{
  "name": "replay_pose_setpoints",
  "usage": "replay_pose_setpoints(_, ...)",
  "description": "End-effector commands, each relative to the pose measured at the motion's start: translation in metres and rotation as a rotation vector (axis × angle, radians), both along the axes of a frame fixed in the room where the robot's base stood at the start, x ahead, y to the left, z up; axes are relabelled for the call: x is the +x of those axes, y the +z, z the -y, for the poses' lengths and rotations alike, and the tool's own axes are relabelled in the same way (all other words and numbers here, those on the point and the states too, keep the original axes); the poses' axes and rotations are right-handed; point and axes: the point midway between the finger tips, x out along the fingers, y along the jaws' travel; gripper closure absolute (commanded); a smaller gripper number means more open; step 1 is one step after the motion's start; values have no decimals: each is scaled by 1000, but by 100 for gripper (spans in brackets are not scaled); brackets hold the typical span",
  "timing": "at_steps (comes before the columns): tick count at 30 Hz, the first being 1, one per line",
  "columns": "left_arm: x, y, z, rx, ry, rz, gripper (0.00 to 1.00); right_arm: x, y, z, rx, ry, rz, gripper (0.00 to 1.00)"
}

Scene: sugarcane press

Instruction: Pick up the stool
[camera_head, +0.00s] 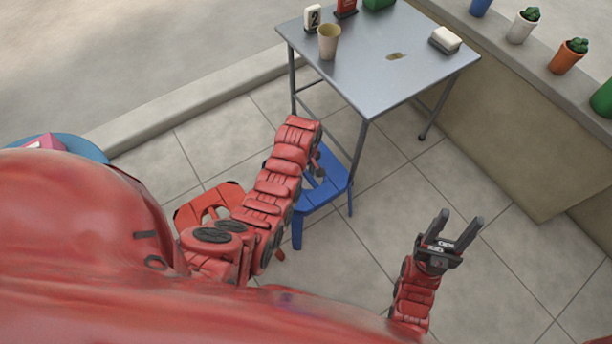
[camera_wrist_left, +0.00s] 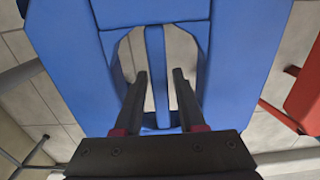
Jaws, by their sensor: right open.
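A blue stool (camera_head: 327,182) stands on the tiled floor beside the table's near leg, partly behind my left arm. My left gripper (camera_head: 317,172) points down over its seat. In the left wrist view the blue stool (camera_wrist_left: 262,40) fills the middle, with two cut-outs in its seat and a narrow bar between them. The fingers of my left gripper (camera_wrist_left: 160,78) are apart, one on each side of that bar, with gaps visible. I cannot tell how deep they reach. My right gripper (camera_head: 454,233) is open and empty above the floor at right.
A grey metal table (camera_head: 375,60) holds a cup (camera_head: 329,41), a number sign (camera_head: 312,18) and a white block (camera_head: 445,38). A red stool (camera_head: 207,203) stands left of my left arm. A ledge with potted plants (camera_head: 568,55) runs along the right.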

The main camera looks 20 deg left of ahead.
Motion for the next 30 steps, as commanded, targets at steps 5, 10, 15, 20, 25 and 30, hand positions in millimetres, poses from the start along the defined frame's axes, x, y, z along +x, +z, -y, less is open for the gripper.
replay_pose_setpoints(5, 0, 0, 0, 0, 0, 0, 95, 0, 0, 0, 0, 0, 0, 50)
replay_pose_setpoints(10, 0, 0, 0, 0, 0, 0, 100, 0, 0, 0, 0, 0, 0, 50)
replay_pose_setpoints(15, 0, 0, 0, 0, 0, 0, 100, 0, 0, 0, 0, 0, 0, 50)
replay_pose_setpoints(20, 0, 0, 0, 0, 0, 0, 100, 0, 0, 0, 0, 0, 0, 50)
replay_pose_setpoints(25, 0, 0, 0, 0, 0, 0, 100, 0, 0, 0, 0, 0, 0, 50)
replay_pose_setpoints(30, 0, 0, 0, 0, 0, 0, 100, 0, 0, 0, 0, 0, 0, 50)
